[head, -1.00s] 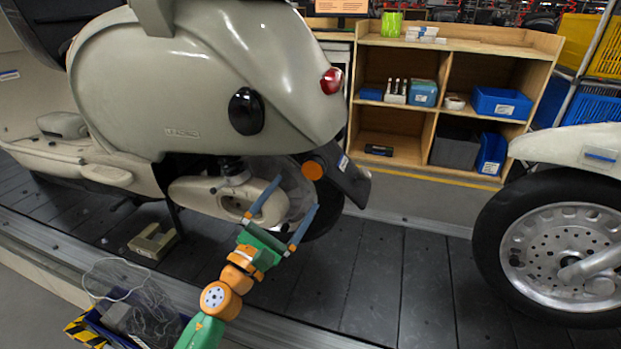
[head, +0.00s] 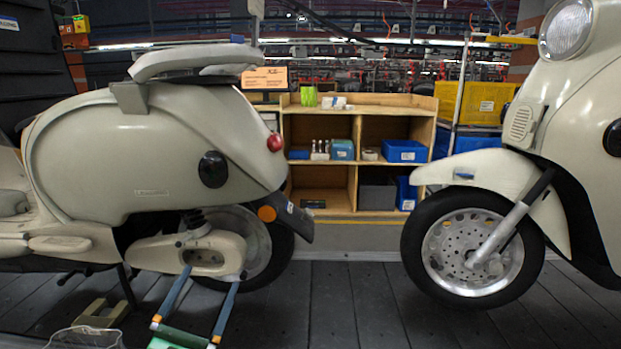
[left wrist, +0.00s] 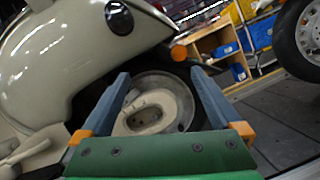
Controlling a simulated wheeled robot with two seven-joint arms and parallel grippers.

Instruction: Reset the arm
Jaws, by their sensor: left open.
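My left gripper (head: 207,296) is at the bottom of the head view, in front of the rear wheel of a cream scooter (head: 130,150). Its two blue fingers are spread wide with nothing between them. In the left wrist view the open fingers (left wrist: 160,95) frame the scooter's rear wheel hub cover (left wrist: 148,112), and I cannot tell how close they are to it. Most of my left arm is below the head view's edge. My right gripper is not in any view.
A second scooter (head: 475,180) stands at the right. A wooden shelf (head: 357,150) with blue bins (head: 403,151) stands behind, and a yellow crate (head: 477,102) is beside it. The slat floor (head: 350,300) between the scooters is clear. A wire basket (head: 85,338) is at bottom left.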

